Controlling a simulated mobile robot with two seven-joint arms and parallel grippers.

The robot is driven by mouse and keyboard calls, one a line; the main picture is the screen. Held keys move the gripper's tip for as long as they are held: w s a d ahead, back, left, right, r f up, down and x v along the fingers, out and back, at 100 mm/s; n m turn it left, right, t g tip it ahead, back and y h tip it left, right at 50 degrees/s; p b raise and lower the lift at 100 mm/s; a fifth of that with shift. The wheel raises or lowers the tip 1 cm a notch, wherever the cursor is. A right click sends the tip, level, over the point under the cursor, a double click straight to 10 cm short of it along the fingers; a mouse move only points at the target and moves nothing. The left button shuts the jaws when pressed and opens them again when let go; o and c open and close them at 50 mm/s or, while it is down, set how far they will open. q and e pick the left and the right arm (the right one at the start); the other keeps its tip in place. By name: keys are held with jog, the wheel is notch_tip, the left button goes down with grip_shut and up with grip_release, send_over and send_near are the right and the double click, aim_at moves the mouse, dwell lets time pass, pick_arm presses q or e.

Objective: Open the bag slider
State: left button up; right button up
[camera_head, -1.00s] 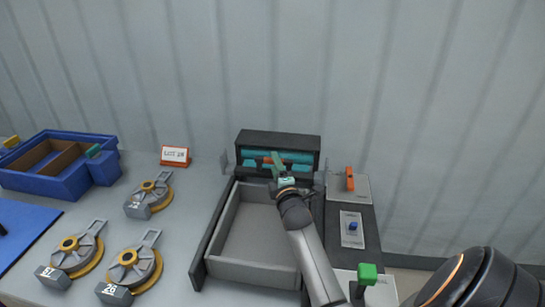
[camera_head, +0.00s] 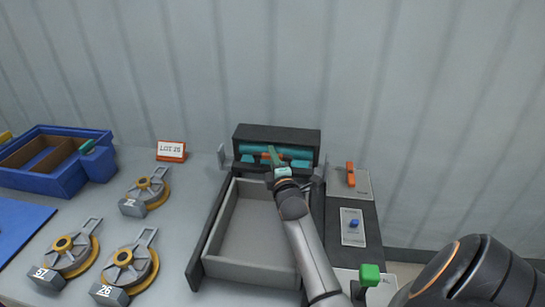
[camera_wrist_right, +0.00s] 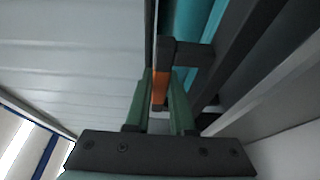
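The bag slider looks like an orange piece (camera_head: 297,162) in front of teal rolls (camera_head: 290,152) inside the dark housing at the back of the station. In the right wrist view the orange piece (camera_wrist_right: 160,88) stands between my right gripper's green fingers, below a dark bracket. Both fingers lie close against its sides. My left gripper is not in view.
A grey open tray (camera_head: 247,225) lies before the housing, partly under my right arm. Right of it are an orange lever (camera_head: 350,174), a blue switch (camera_head: 354,224) and a green button (camera_head: 369,274).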

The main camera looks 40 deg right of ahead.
grip_shut()
dwell(0.9)
